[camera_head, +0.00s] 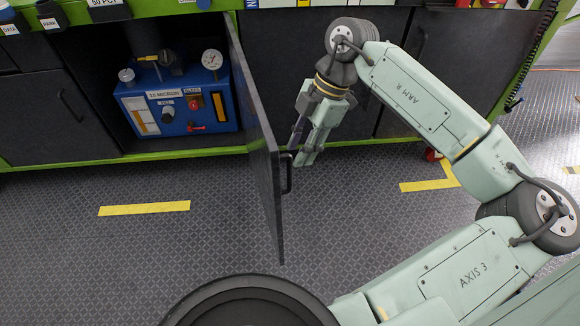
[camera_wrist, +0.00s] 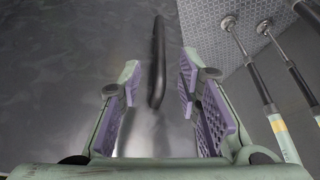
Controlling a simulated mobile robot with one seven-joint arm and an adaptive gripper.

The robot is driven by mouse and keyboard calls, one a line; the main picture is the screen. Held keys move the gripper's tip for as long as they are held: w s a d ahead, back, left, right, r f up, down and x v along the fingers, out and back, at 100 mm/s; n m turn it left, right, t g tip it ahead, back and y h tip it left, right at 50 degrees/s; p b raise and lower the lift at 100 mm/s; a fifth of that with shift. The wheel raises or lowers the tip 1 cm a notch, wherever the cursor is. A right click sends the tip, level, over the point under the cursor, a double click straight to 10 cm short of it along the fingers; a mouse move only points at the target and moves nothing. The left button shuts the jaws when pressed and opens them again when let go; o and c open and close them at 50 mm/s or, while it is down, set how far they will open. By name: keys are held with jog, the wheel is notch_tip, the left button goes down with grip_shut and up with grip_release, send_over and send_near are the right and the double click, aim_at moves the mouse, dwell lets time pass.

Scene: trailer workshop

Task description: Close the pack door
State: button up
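The pack door (camera_head: 258,130) is a dark panel, swung wide open and sticking out from the green-framed cabinet toward me. Its black bar handle (camera_head: 287,173) is on the face toward my arm. My gripper (camera_head: 302,152) points down beside that face, close to the handle. In the wrist view the two purple-padded fingers of my gripper (camera_wrist: 158,85) are spread apart. The handle (camera_wrist: 157,60) shows between them, with visible gaps on both sides. I cannot tell whether the fingertips reach past the bar. The door's dark face (camera_wrist: 60,70) fills the left of that view.
The open compartment holds a blue unit (camera_head: 178,108) with gauges and knobs. Closed dark cabinet fronts (camera_head: 465,55) lie to the right, and another (camera_head: 45,118) to the left. The patterned floor (camera_head: 130,250) is clear left of the door.

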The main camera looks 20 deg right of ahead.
send_over(290, 189)
jog(key=f, duration=0.6)
jog(key=shift+w+d+f+p, duration=0.1)
jog(key=shift+w+p, duration=0.2)
jog(key=shift+p, duration=0.1)
jog(key=shift+c, duration=0.5)
grip_shut()
